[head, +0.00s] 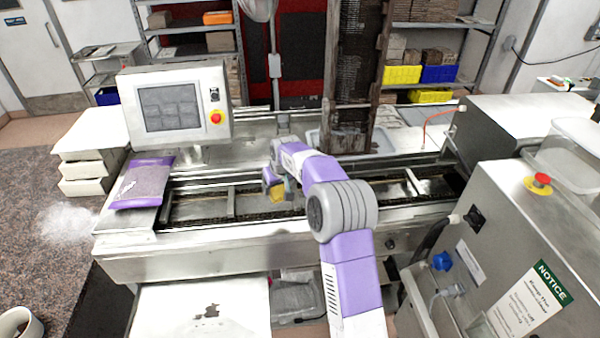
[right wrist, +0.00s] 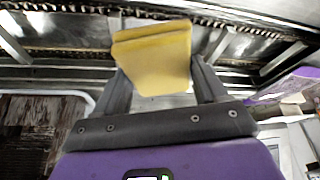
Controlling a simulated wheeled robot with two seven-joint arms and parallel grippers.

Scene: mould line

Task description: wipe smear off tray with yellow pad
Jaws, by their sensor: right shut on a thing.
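The yellow pad (head: 277,193) is in my right gripper (head: 272,178), above the conveyor in the middle of the head view. In the right wrist view the pad (right wrist: 152,62) sits between the two dark fingers of the gripper (right wrist: 155,80), which touch its sides. A dark brown smear (head: 211,311) lies on a flat white surface (head: 245,295), seemingly a tray, low at the front of the machine. A pale tray (head: 373,143) also stands behind the conveyor, partly hidden by the dark tower. The pad is apart from the smear. My left gripper is not in view.
The conveyor (head: 240,203) has a raised metal front edge. A control screen (head: 172,105) and a purple bag (head: 143,182) stand at its left. A steel cabinet (head: 520,230) blocks the right. A dark tower (head: 352,70) rises behind.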

